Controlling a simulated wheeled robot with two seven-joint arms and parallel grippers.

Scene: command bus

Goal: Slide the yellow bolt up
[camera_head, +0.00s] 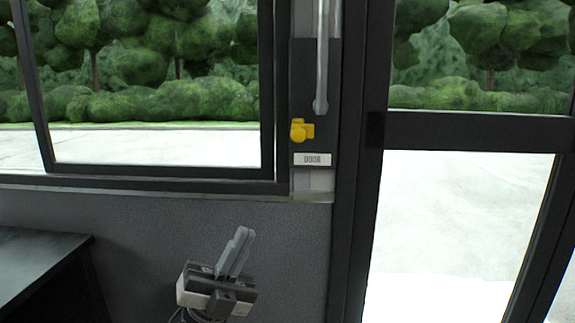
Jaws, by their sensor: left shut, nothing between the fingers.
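The yellow bolt (301,130) sits on a dark vertical plate (302,85) on the post between the side window and the door. A small white label reading "DOOR" (313,160) is just below it. My left gripper (242,240) is below and to the left of the bolt, in front of the grey wall panel. Its fingers point up and are together, with nothing held. It is apart from the bolt. My right gripper is not in view.
A light vertical rod (320,60) ends just above the bolt. A dark-framed door (480,130) with glass stands to the right. A dark desk or ledge (40,260) is at the lower left.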

